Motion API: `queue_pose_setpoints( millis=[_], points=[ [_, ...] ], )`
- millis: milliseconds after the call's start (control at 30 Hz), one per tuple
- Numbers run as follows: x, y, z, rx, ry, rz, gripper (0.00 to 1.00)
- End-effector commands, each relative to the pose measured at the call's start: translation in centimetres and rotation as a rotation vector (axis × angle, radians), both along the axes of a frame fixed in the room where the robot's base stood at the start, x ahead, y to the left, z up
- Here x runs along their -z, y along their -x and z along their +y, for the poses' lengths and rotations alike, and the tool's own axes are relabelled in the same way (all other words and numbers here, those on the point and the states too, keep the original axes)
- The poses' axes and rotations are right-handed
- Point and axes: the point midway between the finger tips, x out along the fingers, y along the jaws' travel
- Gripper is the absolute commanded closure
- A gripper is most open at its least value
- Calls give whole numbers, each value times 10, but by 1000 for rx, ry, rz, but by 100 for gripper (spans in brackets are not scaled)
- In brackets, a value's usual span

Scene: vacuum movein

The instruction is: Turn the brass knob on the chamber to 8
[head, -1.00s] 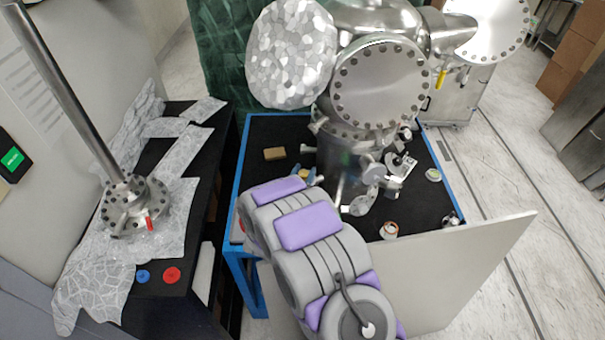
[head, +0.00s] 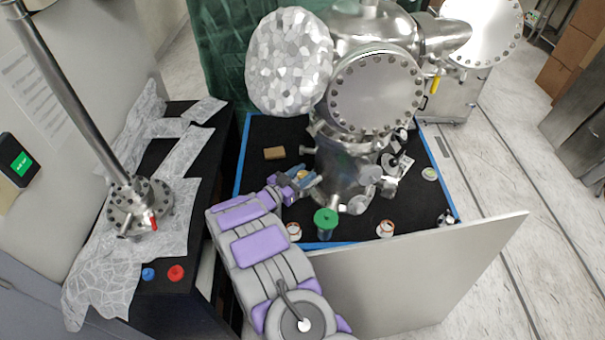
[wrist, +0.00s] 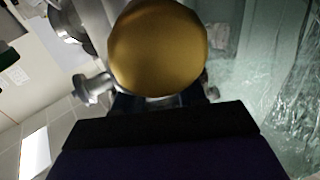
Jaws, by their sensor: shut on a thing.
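The brass knob (wrist: 158,48) fills the upper middle of the wrist view, round and close to the camera. My gripper's dark finger (wrist: 160,135) lies just below it, and the jaws are shut on the knob. In the head view my gripper (head: 305,182) is at the left side of the steel chamber (head: 345,165), where a bit of the brass knob (head: 302,174) shows by the fingers. The number the knob points to cannot be read in either view.
A green-topped part (head: 326,220) and small ring-shaped parts (head: 386,228) stand on the black, blue-edged table (head: 255,215) in front of the chamber. A pale panel (head: 430,275) stands at the table's front. A foil-covered disc (head: 289,62) overhangs the table.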

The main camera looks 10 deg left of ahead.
Motion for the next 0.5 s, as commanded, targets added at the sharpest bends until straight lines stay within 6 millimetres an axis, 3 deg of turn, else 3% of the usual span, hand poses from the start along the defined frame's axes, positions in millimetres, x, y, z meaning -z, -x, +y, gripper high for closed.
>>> queue_pose_setpoints(
  millis=[500],
  points=[
    [2, 0, 4, 135, 1, 3, 90]
  ],
)
